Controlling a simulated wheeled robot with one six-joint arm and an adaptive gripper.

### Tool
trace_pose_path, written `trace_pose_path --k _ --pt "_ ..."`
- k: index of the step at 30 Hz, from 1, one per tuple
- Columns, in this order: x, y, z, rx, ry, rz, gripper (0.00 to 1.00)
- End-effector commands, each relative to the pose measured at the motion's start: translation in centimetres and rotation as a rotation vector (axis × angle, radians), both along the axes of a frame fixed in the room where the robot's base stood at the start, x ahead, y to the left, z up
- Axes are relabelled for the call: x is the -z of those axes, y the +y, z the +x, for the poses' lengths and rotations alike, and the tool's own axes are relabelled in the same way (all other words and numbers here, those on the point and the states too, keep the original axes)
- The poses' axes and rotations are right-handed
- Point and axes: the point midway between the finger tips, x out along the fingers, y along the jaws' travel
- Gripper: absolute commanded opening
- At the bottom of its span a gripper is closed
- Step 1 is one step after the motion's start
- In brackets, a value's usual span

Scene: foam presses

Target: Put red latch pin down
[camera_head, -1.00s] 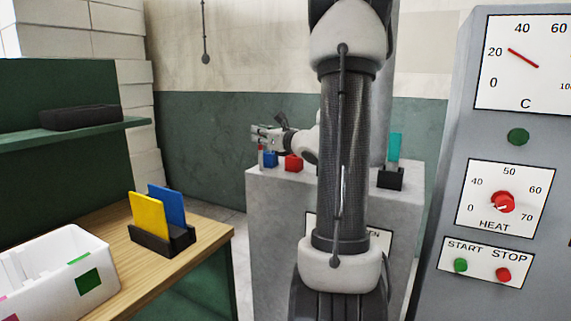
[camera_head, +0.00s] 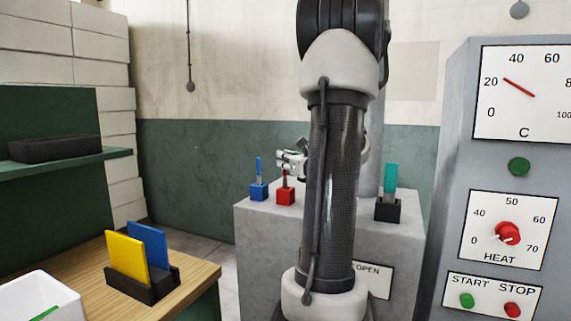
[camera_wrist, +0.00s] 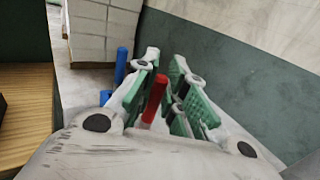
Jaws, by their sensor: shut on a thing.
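The red latch pin (camera_wrist: 154,100) stands roughly upright between the green-padded fingers of my gripper (camera_wrist: 162,92) in the wrist view. My gripper is shut on it. In the head view my gripper (camera_head: 287,160) is above the red block (camera_head: 286,197), with the pin (camera_head: 285,181) directly over the block. I cannot tell whether the pin is seated in the block or just above it. The pin's lower end is hidden in the wrist view.
A blue block (camera_head: 258,192) with an upright blue pin (camera_head: 258,168) stands close left of the red block on the grey press housing (camera_head: 262,225). A black block (camera_head: 388,210) with a teal plate (camera_head: 391,177) stands right. My arm hides the middle.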

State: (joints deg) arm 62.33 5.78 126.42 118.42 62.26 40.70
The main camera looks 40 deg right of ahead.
Motion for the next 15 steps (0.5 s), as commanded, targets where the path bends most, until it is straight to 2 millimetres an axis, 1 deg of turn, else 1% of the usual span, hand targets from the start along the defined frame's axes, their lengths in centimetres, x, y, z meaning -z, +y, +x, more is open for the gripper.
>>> trace_pose_path --k 1,3,9,13,14,15 --pt "0.50 -0.01 -0.02 0.001 0.001 0.002 0.00" --pt "0.76 0.02 -0.03 0.001 -0.001 0.000 0.00" --pt "0.71 0.01 -0.02 0.000 -0.001 -0.001 0.00" --pt "1.04 0.01 -0.01 0.000 -0.001 0.000 0.00" --pt "1.01 0.01 -0.01 0.000 -0.001 0.000 0.18" --pt "1.00 0.01 -0.01 0.000 -0.001 -0.001 0.25"
